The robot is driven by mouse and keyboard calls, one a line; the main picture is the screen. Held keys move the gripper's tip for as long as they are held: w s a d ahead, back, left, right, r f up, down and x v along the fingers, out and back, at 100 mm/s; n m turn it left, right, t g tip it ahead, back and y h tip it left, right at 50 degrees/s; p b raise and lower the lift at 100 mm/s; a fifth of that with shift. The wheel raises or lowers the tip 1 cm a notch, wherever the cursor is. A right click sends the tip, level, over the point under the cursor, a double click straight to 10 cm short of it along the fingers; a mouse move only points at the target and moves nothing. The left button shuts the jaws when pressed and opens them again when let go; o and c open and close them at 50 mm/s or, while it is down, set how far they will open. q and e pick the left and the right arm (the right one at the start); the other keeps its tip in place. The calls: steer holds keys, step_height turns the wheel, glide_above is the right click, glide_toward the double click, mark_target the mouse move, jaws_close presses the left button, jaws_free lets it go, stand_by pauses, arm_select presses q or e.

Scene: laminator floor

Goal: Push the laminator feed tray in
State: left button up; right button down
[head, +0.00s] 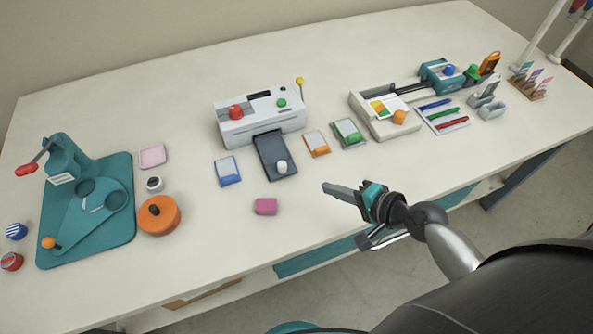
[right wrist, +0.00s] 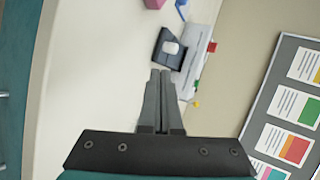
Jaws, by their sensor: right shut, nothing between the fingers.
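The laminator (head: 262,117) is a white machine with a red knob and a green button, standing mid-table in the head view. Its dark feed tray (head: 273,158) sticks out of the front, with a white knob (head: 281,167) near its outer end. In the right wrist view the feed tray (right wrist: 160,51) and laminator (right wrist: 193,65) show beyond the fingertips. My right gripper (head: 328,188) is shut and empty, to the right of the tray and nearer the table's front edge, apart from it. It also shows in the right wrist view (right wrist: 161,74). My left gripper is out of view.
Blue (head: 228,170), orange (head: 317,143) and green (head: 348,133) card packs lie around the tray. A pink block (head: 265,206) lies in front. A teal press (head: 90,200) stands left, a paper trimmer (head: 384,113) right. Bare table lies between the tray and my right gripper.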

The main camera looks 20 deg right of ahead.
steer(key=b, duration=0.1)
glide_toward(285, 158)
steer(key=s+a, duration=0.1)
steer(key=s+a+f, duration=0.1)
steer(key=s, duration=0.1)
steer(key=shift+a+f, duration=0.2)
steer(key=shift+f, duration=0.15)
steer(key=shift+w+a+r, duration=0.1)
steer(key=shift+w+a, duration=0.15)
steer(key=shift+w, duration=0.25)
steer(key=shift+w+a+r, duration=0.1)
steer(key=shift+w+a, duration=0.15)
steer(key=shift+w, duration=0.2)
steer(key=shift+w+a+f, duration=0.15)
steer(key=shift+w+a, duration=0.2)
steer(key=shift+w, duration=0.25)
steer(key=w+b, duration=0.1)
steer(key=w, duration=0.5)
steer(key=shift+w+a, duration=0.1)
steer(key=shift+w, duration=0.2)
steer(key=shift+w+b, duration=0.35)
steer(key=shift+w+r, duration=0.1)
steer(key=shift+r, duration=0.1)
